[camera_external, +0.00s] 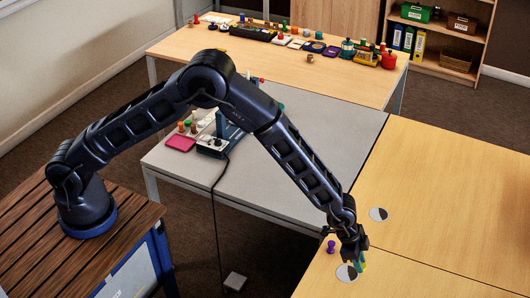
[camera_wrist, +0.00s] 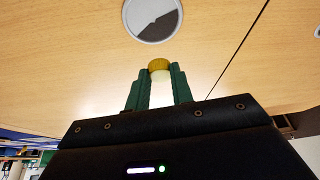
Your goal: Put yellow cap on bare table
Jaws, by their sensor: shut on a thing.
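My gripper (camera_external: 360,264) is over the front part of the wooden table (camera_external: 453,205) at the right. In the wrist view the green fingers of my gripper (camera_wrist: 159,84) are shut on the yellow cap (camera_wrist: 159,65), which sits between their tips. A pale patch shows just below the cap between the fingers. In the outside view the cap is mostly hidden by the fingers. I cannot tell whether it touches the table. Bare wood shows around it in the wrist view.
A round grey-and-white disc (camera_external: 346,273) lies beside my gripper, and another disc (camera_external: 378,214) lies farther back. A small purple piece (camera_external: 331,246) stands to the left near the table edge. The grey table (camera_external: 300,135) and a far wooden table (camera_external: 200,47) hold several items.

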